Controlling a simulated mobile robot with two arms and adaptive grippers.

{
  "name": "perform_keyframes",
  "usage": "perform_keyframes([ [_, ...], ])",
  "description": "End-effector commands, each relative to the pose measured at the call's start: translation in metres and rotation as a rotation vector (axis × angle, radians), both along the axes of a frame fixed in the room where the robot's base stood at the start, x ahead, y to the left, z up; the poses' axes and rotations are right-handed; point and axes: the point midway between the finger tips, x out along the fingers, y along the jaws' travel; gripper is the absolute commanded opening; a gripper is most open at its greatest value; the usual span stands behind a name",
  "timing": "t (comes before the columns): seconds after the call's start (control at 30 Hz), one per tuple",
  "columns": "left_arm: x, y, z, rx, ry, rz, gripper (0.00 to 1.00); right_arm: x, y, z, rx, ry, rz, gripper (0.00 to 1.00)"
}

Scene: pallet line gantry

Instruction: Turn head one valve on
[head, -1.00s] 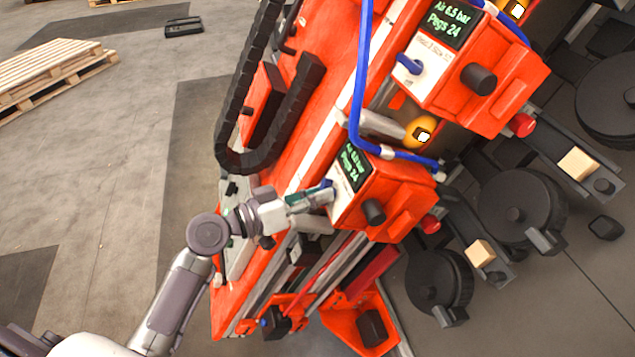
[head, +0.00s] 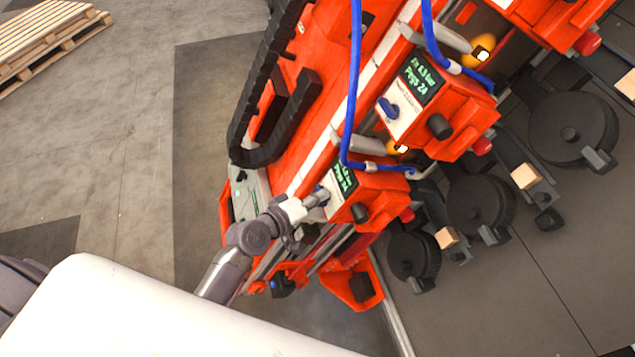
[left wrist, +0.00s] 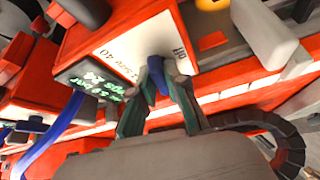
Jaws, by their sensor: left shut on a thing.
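The nearest orange nailing head (head: 380,192) carries a white plate with a green-lit screen (head: 343,180) reading Pegs 24. In the left wrist view its white plate (left wrist: 128,50) bears a blue valve handle (left wrist: 156,72), standing roughly upright in the picture. My left gripper (head: 318,197) is at this plate. In the left wrist view its two teal fingers (left wrist: 160,88) are shut on the blue handle, one on each side. The handle's lower part and some plate lettering are hidden by the fingers. My right gripper is in neither view.
A second orange head (head: 455,125) with its own blue valve handle (head: 389,108) sits farther up the gantry. Blue hoses (head: 350,110) and a black cable chain (head: 270,155) run close to the arm. A wooden pallet (head: 45,40) lies on open floor at left.

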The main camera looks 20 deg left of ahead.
Motion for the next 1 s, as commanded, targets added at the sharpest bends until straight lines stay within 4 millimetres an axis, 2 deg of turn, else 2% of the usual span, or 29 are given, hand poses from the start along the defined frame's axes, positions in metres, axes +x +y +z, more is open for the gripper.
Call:
perform_keyframes([
  [0.03, 0.001, -0.001, 0.006, -0.018, 0.022, 0.016, 0.0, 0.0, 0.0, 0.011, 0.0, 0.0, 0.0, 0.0],
  [0.3, 0.001, -0.001, 0.003, -0.079, 0.113, 0.074, 0.0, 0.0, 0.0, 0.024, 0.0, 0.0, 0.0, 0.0],
  [0.93, 0.001, 0.0, 0.001, -0.101, 0.147, 0.096, 0.0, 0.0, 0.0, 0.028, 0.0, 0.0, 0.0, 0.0],
  [0.97, 0.001, 0.0, 0.001, -0.101, 0.147, 0.096, 0.15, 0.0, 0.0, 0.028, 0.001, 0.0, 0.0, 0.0],
  [1.0, 0.001, 0.0, 0.001, -0.101, 0.147, 0.096, 0.22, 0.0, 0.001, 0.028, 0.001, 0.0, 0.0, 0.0],
])
